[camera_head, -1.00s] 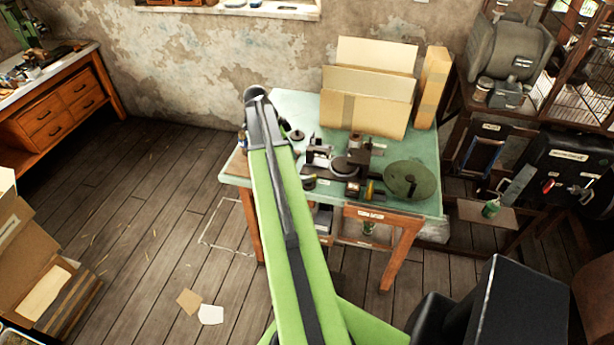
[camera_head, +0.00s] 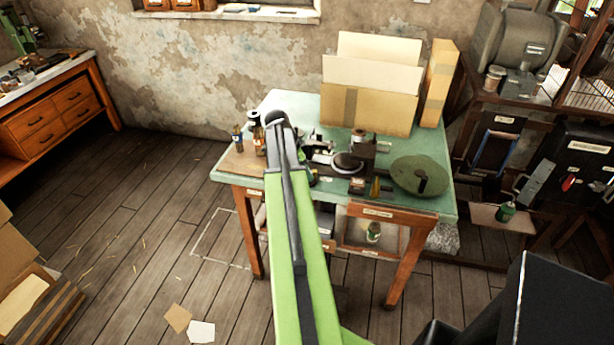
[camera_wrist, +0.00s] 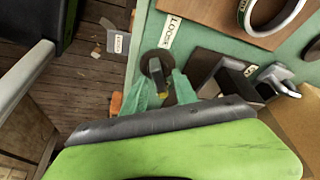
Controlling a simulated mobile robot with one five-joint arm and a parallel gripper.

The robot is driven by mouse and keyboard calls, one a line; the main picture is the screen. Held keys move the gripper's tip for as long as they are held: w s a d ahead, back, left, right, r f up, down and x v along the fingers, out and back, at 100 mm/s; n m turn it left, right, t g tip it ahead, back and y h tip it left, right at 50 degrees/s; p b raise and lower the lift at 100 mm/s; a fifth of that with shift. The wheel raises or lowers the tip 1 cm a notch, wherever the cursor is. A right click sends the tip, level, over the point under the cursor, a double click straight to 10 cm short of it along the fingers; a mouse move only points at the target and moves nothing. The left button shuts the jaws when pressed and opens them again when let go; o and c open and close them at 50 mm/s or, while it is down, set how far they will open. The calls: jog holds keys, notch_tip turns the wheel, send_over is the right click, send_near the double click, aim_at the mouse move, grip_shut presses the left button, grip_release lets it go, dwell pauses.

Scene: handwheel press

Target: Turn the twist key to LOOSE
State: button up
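In the wrist view, the twist key (camera_wrist: 157,68) is a dark round knob with a raised grip, near the edge of the green table. A white label (camera_wrist: 170,31) above it seems to read LOCK. My gripper (camera_wrist: 162,83) points at the key from below in the picture. Its two teal fingers are spread apart, with the key's grip between or just beyond their tips; I cannot tell whether they touch it. A small yellow spot shows between the fingers. In the head view my arm covers the gripper and the key.
The green table (camera_head: 290,103) carries a dark press-like device (camera_head: 348,162), a green round disc (camera_head: 420,176) and cardboard boxes (camera_head: 370,108). In the wrist view, a dark block (camera_wrist: 225,78) and metal part (camera_wrist: 277,78) stand right of the fingers. Floor is open to the left.

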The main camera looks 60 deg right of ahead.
grip_shut()
jog(key=shift+w+d+r, duration=0.1)
dwell(0.3)
